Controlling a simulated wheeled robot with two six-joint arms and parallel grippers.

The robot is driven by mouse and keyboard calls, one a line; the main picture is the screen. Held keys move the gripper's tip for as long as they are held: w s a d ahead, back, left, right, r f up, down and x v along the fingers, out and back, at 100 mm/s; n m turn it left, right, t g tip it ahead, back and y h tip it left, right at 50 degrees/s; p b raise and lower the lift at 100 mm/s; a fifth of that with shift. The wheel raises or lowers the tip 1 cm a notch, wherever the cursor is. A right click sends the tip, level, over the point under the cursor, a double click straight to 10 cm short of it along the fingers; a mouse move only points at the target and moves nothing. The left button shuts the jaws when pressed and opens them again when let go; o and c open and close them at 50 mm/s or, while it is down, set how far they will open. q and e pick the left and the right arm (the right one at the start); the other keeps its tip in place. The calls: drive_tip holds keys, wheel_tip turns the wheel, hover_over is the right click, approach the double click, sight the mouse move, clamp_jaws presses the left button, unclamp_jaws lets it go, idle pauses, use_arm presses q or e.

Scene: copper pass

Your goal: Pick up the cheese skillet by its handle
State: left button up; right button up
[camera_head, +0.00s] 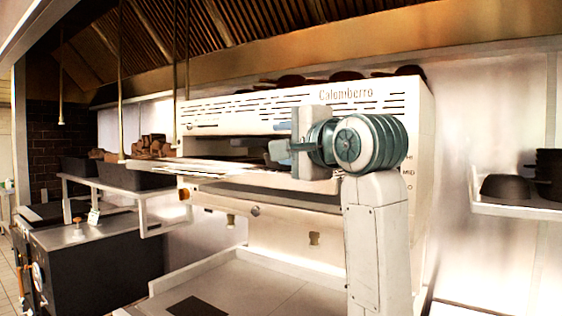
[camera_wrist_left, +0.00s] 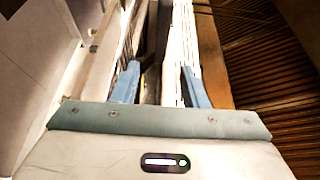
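I cannot make out the cheese skillet for certain. A dark shape (camera_head: 276,151) shows at the opening of the white oven (camera_head: 375,100), partly behind my left gripper (camera_head: 280,148); I cannot tell whether it is the skillet. The gripper is level with the oven's opening and points toward it. In the left wrist view the two blue fingers of the left gripper (camera_wrist_left: 160,86) stand apart, with nothing clearly held. Beyond them are the dark slot (camera_wrist_left: 151,45) and the vented white oven front (camera_wrist_left: 183,40). My right gripper is not in view.
Dark pans (camera_head: 345,76) lie on top of the oven. A wall shelf (camera_head: 520,206) at the right holds black bowls (camera_head: 507,186). A shelf (camera_head: 115,188) at the left carries a dark container (camera_head: 133,178) of brown pieces. The slatted hood (camera_head: 240,25) hangs above.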

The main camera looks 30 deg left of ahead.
sight(264, 142)
use_arm(q)
drive_tip(key=p+x, duration=0.2)
drive_tip(key=x, duration=0.2)
drive_tip(key=shift+a, duration=0.25)
drive_tip(key=shift+w+a+r+p, duration=0.1)
drive_tip(key=shift+w+a+p, duration=0.05)
drive_tip(key=shift+a+p, duration=0.2)
drive_tip(key=shift+w+a+r+p, duration=0.1)
drive_tip(key=shift+a+p, duration=0.05)
drive_tip(key=shift+p, duration=0.3)
drive_tip(key=x, duration=0.1)
drive_tip(key=p+x, duration=0.1)
drive_tip(key=x, duration=0.1)
drive_tip(key=shift+a+f+p, duration=0.3)
drive_tip(key=shift+a+p, duration=0.05)
drive_tip(key=shift+a+f, duration=0.1)
drive_tip(key=shift+d, duration=0.3)
drive_tip(key=shift+c, duration=0.4)
drive_tip(key=c, duration=0.7)
clamp_jaws()
drive_tip(key=shift+r, duration=0.2)
